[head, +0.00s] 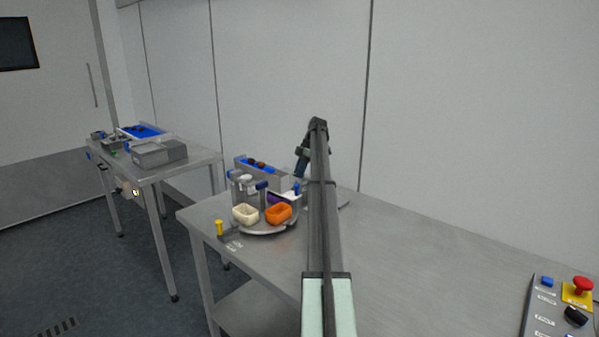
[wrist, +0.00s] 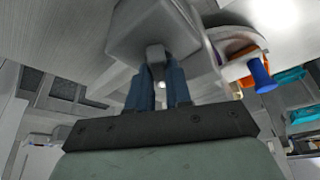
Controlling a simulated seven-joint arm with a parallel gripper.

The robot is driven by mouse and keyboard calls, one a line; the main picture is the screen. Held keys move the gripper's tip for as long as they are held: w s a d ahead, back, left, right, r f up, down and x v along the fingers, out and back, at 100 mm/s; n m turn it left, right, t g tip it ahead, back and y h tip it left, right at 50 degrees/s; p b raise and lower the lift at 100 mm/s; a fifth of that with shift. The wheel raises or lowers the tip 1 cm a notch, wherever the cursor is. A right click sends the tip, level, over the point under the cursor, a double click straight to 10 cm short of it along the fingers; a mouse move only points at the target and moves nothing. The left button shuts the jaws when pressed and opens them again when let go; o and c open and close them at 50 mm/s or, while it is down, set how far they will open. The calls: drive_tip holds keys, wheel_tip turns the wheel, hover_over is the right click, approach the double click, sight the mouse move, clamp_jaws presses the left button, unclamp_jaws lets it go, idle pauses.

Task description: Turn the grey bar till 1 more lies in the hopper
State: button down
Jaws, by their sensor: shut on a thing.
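My gripper (wrist: 158,76) is shut, its two blue fingers on either side of a small grey bar (wrist: 155,52) in the wrist view. The bar sticks out from the face of a larger grey box (wrist: 140,28). In the head view my gripper (head: 301,164) is at the right end of a grey feeder with a blue bed (head: 242,163), where a few dark dates (head: 260,164) lie. The bar is hidden behind my arm there. I cannot make out the hopper's inside or any date in it.
A round grey turntable (head: 266,231) carries a cream bowl (head: 245,214) and an orange bowl (head: 278,213). A yellow-topped peg (head: 219,228) stands at the table's left edge. A control box with a red button (head: 582,285) is at right. A second table (head: 190,162) stands at left.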

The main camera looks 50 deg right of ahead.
idle(0.4)
drive_tip(key=c, duration=1.3)
unclamp_jaws()
drive_tip(key=v, duration=1.4)
drive_tip(key=shift+f, duration=0.1)
